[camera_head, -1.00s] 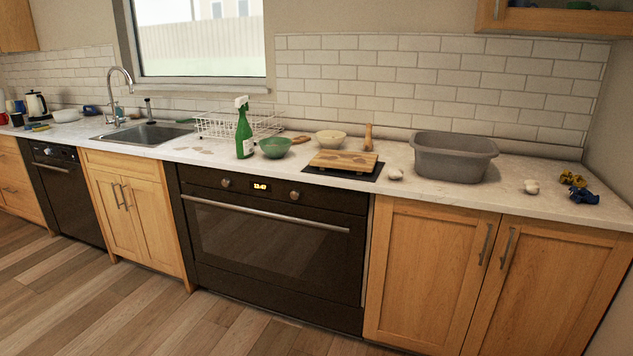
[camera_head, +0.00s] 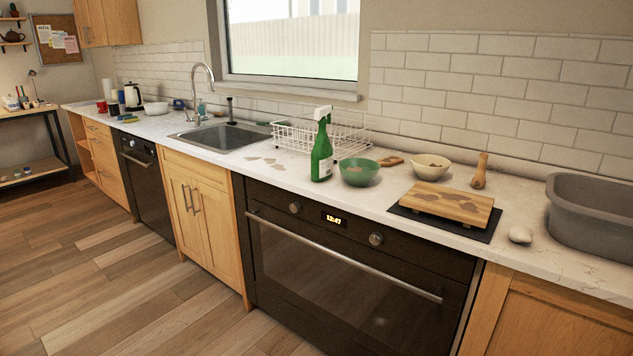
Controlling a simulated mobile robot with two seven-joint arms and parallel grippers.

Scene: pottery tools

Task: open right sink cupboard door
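The sink cupboard (camera_head: 204,216) stands under the sink (camera_head: 222,137), left of the oven. It has two light wood doors, both shut. The right sink cupboard door (camera_head: 220,230) has a vertical metal handle (camera_head: 196,197) near its left edge. The left door (camera_head: 178,203) has its own handle (camera_head: 187,196) close beside it. Neither of my grippers shows in the head view.
A black oven (camera_head: 345,275) with a long bar handle is right of the cupboard. A black dishwasher (camera_head: 146,187) is to its left. The wooden floor (camera_head: 120,285) before the cupboard is clear. A green spray bottle (camera_head: 321,155) stands on the counter.

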